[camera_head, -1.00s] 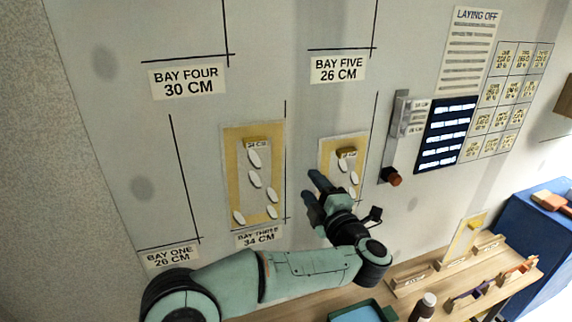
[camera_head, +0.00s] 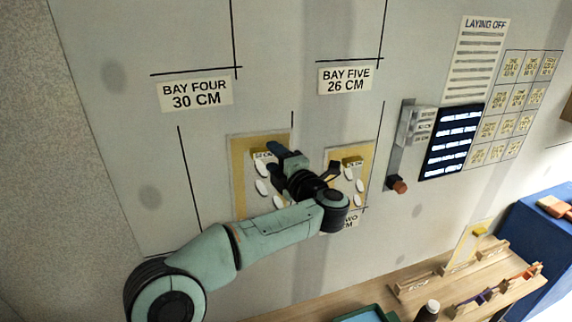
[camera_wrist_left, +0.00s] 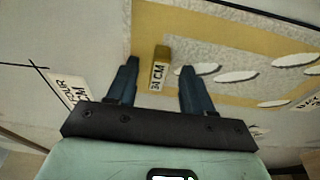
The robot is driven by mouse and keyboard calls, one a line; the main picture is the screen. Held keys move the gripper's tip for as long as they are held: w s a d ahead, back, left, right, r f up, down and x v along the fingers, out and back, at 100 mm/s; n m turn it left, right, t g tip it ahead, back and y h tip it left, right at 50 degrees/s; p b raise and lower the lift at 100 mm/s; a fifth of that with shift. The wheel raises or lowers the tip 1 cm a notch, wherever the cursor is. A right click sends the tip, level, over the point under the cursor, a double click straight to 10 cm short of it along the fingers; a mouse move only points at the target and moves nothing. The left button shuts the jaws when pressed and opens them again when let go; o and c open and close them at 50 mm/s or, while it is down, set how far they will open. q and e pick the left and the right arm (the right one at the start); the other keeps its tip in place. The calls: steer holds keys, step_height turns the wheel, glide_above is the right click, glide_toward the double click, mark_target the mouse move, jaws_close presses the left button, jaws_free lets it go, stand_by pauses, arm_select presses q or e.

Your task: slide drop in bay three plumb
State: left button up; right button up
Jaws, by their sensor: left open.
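The drop in bay three (camera_head: 239,190) is a yellow-bordered grey panel with white ovals on the wall, partly hidden by my left gripper and arm. Its right edge lies close to a black vertical line; I cannot tell whether it is exactly parallel. My left gripper (camera_head: 280,154) is open in front of its upper part. In the left wrist view, the open fingers stand on either side of a yellow tab (camera_wrist_left: 162,53) marked 34 CM, with nothing seen gripped. The bay three label is hidden behind my arm. My right gripper is not in view.
A similar drop (camera_head: 334,180) hangs to the right, in bay two. A metal holder with a red-brown knob (camera_head: 398,186) and a dark screen (camera_head: 451,141) are farther right.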

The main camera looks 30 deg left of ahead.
arm_select(q)
steer(key=shift+x, duration=0.9)
steer(key=shift+c, duration=0.3)
jaws_close()
steer(key=shift+s+a+n, duration=0.2)
steer(key=shift+s+n, duration=0.1)
